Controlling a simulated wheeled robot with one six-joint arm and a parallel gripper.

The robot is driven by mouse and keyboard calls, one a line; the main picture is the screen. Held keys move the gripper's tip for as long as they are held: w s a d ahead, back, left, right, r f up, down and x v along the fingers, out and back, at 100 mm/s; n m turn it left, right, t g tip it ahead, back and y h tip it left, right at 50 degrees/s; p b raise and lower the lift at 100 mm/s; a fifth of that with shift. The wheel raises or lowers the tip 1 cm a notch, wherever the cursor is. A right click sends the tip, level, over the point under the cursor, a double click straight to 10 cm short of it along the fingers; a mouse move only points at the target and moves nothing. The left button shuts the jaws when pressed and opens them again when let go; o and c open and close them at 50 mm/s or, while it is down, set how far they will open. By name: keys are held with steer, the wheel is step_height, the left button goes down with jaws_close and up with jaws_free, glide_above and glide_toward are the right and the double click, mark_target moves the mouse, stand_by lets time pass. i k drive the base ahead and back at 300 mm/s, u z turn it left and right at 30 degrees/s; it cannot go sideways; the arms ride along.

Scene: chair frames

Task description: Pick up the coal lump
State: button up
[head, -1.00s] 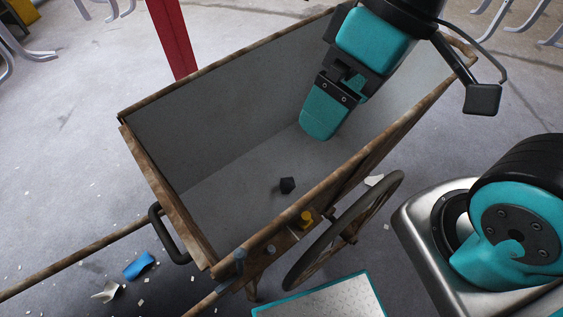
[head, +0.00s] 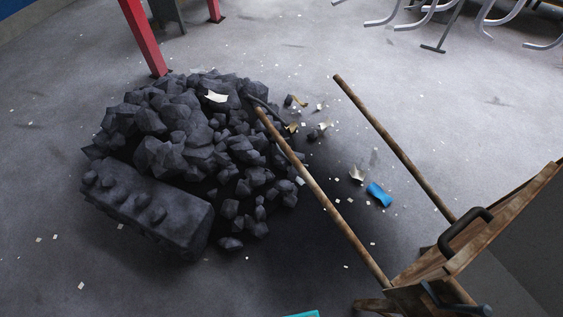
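A pile of black coal lumps (head: 185,135) lies on the grey floor at the left and middle of the head view. Smaller lumps (head: 230,208) lie along its front right side. I cannot tell which single lump the task means. The wooden cart (head: 480,240) stands at the right edge, partly cut off; its inside is mostly out of view. My gripper is not in view.
A large dark block (head: 150,210) lies at the pile's front. A blue crumpled item (head: 379,194) and paper scraps lie right of the pile. A red post (head: 143,38) stands behind.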

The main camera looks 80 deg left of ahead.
mark_target(160, 213)
steer(key=u, duration=2.35)
steer(key=i, duration=0.2)
steer(key=u, duration=1.5)
steer(key=k, duration=0.3)
steer(key=u, duration=0.5)
steer(key=i, duration=0.85)
steer(key=z, duration=0.15)
